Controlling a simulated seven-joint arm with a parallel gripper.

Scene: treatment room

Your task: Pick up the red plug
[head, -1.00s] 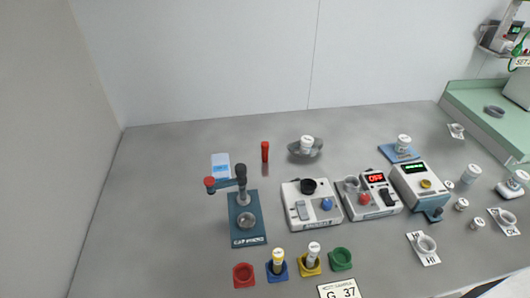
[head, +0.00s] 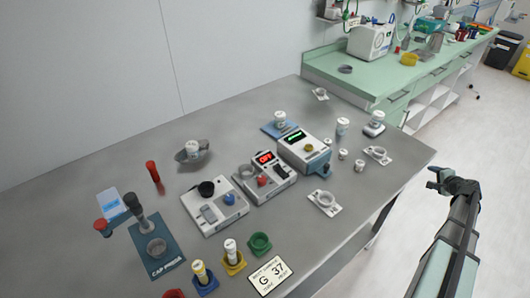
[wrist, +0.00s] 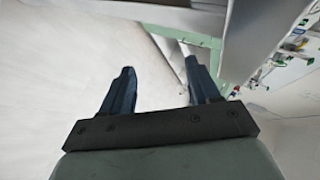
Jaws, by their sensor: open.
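My gripper (head: 432,180) is at the right in the head view, out beyond the table's right edge and far from the plug. In the wrist view my gripper (wrist: 158,72) shows two dark blue fingers spread apart with nothing between them. The plug is not visible in the wrist view.
The grey table (head: 70,180) holds a white device with a black knob (head: 215,206), a device with a red display (head: 265,178), and a blue-white device (head: 304,150). Coloured holders (head: 260,243) line the front. A green counter (head: 345,82) stands behind at right.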

